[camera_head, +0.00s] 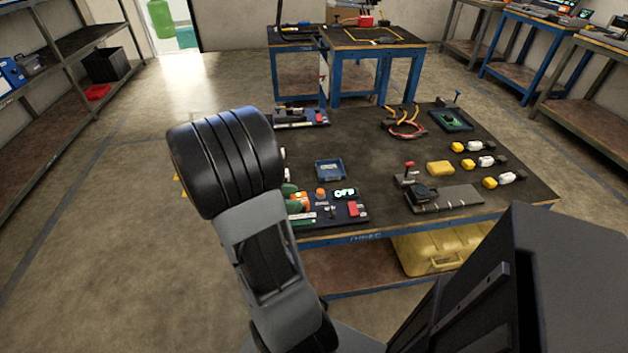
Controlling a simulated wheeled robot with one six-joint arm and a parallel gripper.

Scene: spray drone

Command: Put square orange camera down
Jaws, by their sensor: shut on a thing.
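The workbench (370,165) with a dark top and blue frame stands in front of me. My gripper cannot be made out; my thick black arm joint (225,160) and grey link (262,245) cover the bench's left part. A small orange item (299,201) with green parts beside it shows at the right edge of my arm. I cannot tell whether it is the square orange camera, or whether it is held. No other clear view of the camera shows.
On the bench are a panel with a lit display (345,194), a blue tray (330,170), a grey plate (450,198), a yellow block (440,168), several yellow-and-white connectors (485,162) and a cable coil (404,130). A yellow case (440,250) is below. The bench's middle has bare patches.

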